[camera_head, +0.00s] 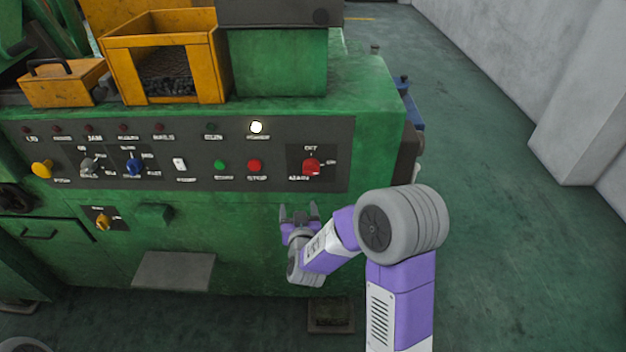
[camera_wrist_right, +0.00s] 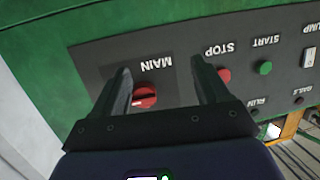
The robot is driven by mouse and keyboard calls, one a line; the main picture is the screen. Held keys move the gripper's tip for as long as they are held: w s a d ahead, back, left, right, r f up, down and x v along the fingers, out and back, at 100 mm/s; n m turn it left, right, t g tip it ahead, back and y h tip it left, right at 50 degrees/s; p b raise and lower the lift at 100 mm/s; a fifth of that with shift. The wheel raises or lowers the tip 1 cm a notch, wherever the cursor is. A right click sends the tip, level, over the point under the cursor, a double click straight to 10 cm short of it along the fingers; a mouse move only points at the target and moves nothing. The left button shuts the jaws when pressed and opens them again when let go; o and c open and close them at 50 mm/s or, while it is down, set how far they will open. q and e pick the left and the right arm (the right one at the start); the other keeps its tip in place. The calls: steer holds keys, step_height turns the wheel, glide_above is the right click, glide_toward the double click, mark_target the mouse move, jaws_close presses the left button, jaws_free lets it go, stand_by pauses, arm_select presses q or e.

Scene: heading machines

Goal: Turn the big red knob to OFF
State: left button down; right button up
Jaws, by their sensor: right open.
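The big red knob (camera_head: 312,166) sits on a dark square plate at the right end of the machine's control panel. In the right wrist view the red knob (camera_wrist_right: 144,97) shows beside the inner side of one finger, under the word MAIN, with a pale mark on it. My right gripper (camera_head: 299,210) is open and empty, below the knob in the head view. In the wrist view its two fingers (camera_wrist_right: 160,78) point at the panel, and the knob lies between them, nearer the left finger. I cannot tell the gap to the knob. My left gripper is not in view.
The dark control panel (camera_head: 130,155) also carries a red stop button (camera_head: 254,166), a green button (camera_head: 219,165), a blue knob (camera_head: 134,167) and a yellow knob (camera_head: 42,169). A lit white lamp (camera_head: 256,127) is above. Yellow bins (camera_head: 165,60) stand on the green machine. Floor at right is clear.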

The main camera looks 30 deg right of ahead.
mark_target(311, 172)
steer(key=d+r+m+t+h, duration=0.1)
steer(key=d+r+m+h, duration=0.1)
steer(key=d+r+h, duration=0.35)
steer(key=shift+y, duration=0.95)
steer(key=w, duration=0.2)
steer(key=w+d+r+b, duration=0.1)
steer(key=w, duration=0.1)
steer(key=w+d, duration=0.1)
steer(key=shift+w+r+b, duration=0.2)
steer(key=shift+w+b, duration=0.1)
steer(key=shift+w, duration=0.1)
steer(key=shift+n, duration=0.3)
steer(key=c, duration=1)
steer(key=shift+o, duration=0.2)
